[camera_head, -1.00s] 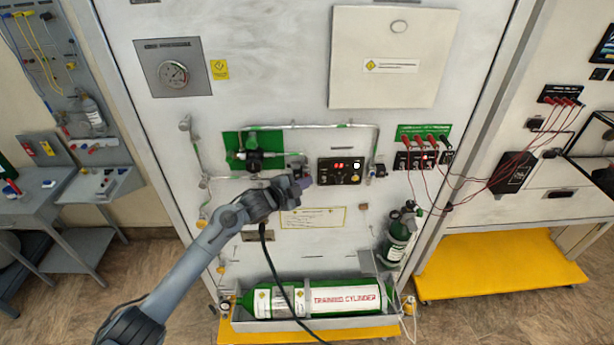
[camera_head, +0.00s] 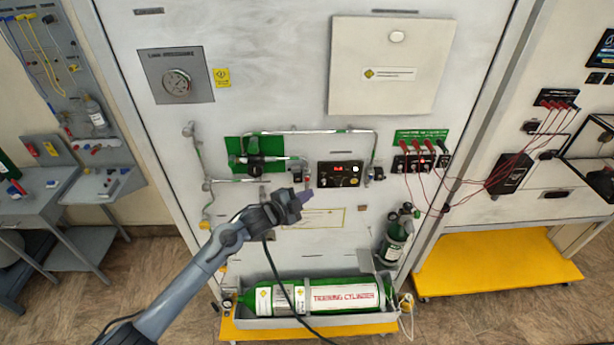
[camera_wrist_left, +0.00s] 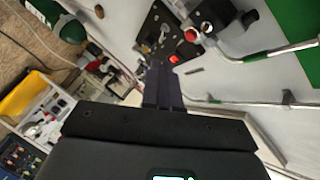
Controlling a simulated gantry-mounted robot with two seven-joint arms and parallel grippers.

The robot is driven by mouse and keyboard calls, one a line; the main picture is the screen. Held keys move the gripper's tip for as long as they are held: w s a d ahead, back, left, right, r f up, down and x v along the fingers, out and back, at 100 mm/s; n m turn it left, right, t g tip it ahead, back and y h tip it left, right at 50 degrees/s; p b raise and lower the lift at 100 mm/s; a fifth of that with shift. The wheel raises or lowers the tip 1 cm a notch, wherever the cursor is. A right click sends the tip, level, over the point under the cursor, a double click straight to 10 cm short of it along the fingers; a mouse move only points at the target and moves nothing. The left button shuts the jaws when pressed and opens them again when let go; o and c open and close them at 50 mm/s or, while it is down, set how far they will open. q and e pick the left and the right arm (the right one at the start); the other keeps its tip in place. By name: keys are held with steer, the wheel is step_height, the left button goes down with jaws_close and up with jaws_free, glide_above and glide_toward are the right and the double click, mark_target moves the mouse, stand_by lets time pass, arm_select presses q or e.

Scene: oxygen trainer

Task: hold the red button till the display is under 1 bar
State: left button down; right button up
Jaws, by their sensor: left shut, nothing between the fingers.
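The display panel (camera_head: 349,180) is a black plate on the white wall with small red lit digits (camera_head: 339,168), too blurred to read. In the left wrist view the panel (camera_wrist_left: 148,50) shows with a bright red lit spot (camera_wrist_left: 174,59). A round red button (camera_wrist_left: 191,35) with a pale rim sits beside it; in the head view it is a small red spot (camera_head: 304,183) left of the panel. My left gripper (camera_head: 308,196) is shut and empty, just below the button. In the wrist view its fingertips (camera_wrist_left: 160,66) appear apart from the button. My right gripper is not in view.
Pipes and a green plate (camera_head: 240,148) are left of the panel. A round gauge (camera_head: 176,82) is at upper left. Red leads (camera_head: 430,170) hang at right. A small green cylinder (camera_head: 397,238) and a large training cylinder (camera_head: 345,297) are below. A cable hangs from my left arm.

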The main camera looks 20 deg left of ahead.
arm_select(q)
steer(key=shift+s+d+p, duration=0.25)
steer(key=shift+s+p, duration=0.05)
steer(key=shift+s, duration=0.25)
steer(key=shift+s+d+p, duration=0.2)
steer(key=shift+s+p, duration=0.05)
steer(key=shift+s, duration=0.25)
steer(key=s+d+f+g+p, duration=0.2)
steer(key=s+f, duration=0.5)
steer(key=f, duration=0.4)
steer(key=s+d+f+n+g+p, duration=0.1)
steer(key=s+d+f+n, duration=0.15)
steer(key=s, duration=0.65)
steer(key=s+d+f+n+g+p, duration=0.1)
steer(key=s+d+f+n+p, duration=0.15)
steer(key=s, duration=0.75)
steer(key=s+a+r+n+g+y, duration=0.1)
steer(key=s+a+r+n+g, duration=0.1)
steer(key=s, duration=0.4)
steer(key=s+a+r+n+g+y, duration=0.2)
steer(key=s+r+n, duration=0.2)
steer(key=s+r, duration=0.2)
steer(key=s+a+r+n+g+y, duration=0.2)
steer(key=s+a+r, duration=0.1)
steer(key=s, duration=0.3)
steer(key=shift+s+r+n+g+p, duration=0.2)
steer(key=shift+r+n+g+p, duration=0.2)
steer(key=shift+r, duration=0.15)
